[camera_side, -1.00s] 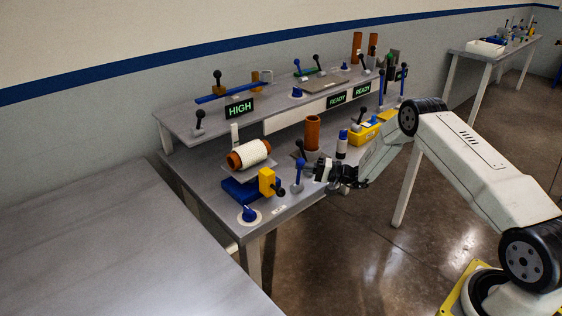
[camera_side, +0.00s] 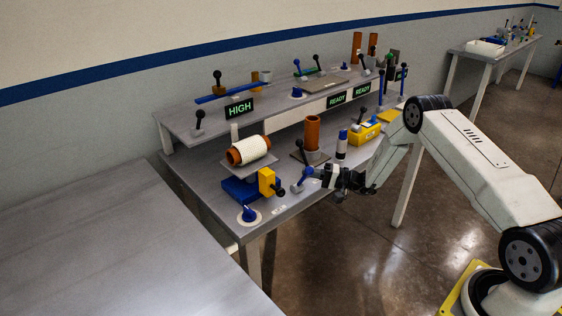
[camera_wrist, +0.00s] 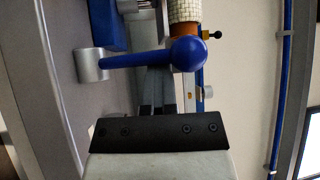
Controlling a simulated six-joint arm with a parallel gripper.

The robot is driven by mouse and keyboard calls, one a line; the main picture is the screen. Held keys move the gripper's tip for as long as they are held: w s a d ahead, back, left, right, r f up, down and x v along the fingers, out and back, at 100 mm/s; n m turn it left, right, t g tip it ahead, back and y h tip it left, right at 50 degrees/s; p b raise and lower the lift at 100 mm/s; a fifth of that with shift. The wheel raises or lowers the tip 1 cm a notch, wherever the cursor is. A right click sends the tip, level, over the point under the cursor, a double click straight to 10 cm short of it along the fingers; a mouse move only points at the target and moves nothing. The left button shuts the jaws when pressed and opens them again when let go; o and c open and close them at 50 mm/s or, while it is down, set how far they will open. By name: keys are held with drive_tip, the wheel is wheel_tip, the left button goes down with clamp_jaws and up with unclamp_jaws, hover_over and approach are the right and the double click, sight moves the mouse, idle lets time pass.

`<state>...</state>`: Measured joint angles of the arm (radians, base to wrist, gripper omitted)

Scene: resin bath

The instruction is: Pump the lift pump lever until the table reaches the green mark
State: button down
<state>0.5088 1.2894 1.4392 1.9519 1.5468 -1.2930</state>
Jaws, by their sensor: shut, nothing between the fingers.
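The blue lever with a ball knob (camera_side: 304,178) stands on a grey pivot beside the lift table and leans right. In the wrist view the blue lever (camera_wrist: 140,60) runs across the picture from its grey pivot to its ball. The lift table has a grey platform (camera_side: 232,163) over a blue base (camera_side: 240,192) and carries a white and orange spool (camera_side: 248,151). My gripper (camera_side: 317,173) is shut and empty with its tips at the lever's knob; in the wrist view my gripper (camera_wrist: 158,95) lies behind the lever. I cannot tell whether they touch. I cannot make out a green mark.
A yellow block (camera_side: 267,182) with a black knob and a blue knob on a white disc (camera_side: 249,215) stand near the lever. An orange cylinder (camera_side: 312,132) stands behind it. The floor at right is open.

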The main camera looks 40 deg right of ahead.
drive_tip(key=shift+s+a+f, duration=0.2)
drive_tip(key=shift+a+f, duration=0.1)
drive_tip(key=shift+f, duration=0.05)
drive_tip(key=w+f+v, duration=0.1)
drive_tip(key=f+v, duration=0.1)
drive_tip(key=v, duration=0.7)
drive_tip(key=shift+s+d, duration=0.25)
drive_tip(key=shift+d, duration=0.4)
drive_tip(key=shift+w+r, duration=0.1)
idle(0.8)
drive_tip(key=w+r+m+g+h, duration=0.3)
drive_tip(key=w+r+m+g, duration=0.1)
drive_tip(key=w+r+g, duration=0.1)
drive_tip(key=shift+w+r, duration=0.9)
drive_tip(key=shift+w, duration=0.4)
drive_tip(key=shift+a, duration=0.1)
drive_tip(key=shift+w+a, duration=0.1)
drive_tip(key=shift+x, duration=4.9)
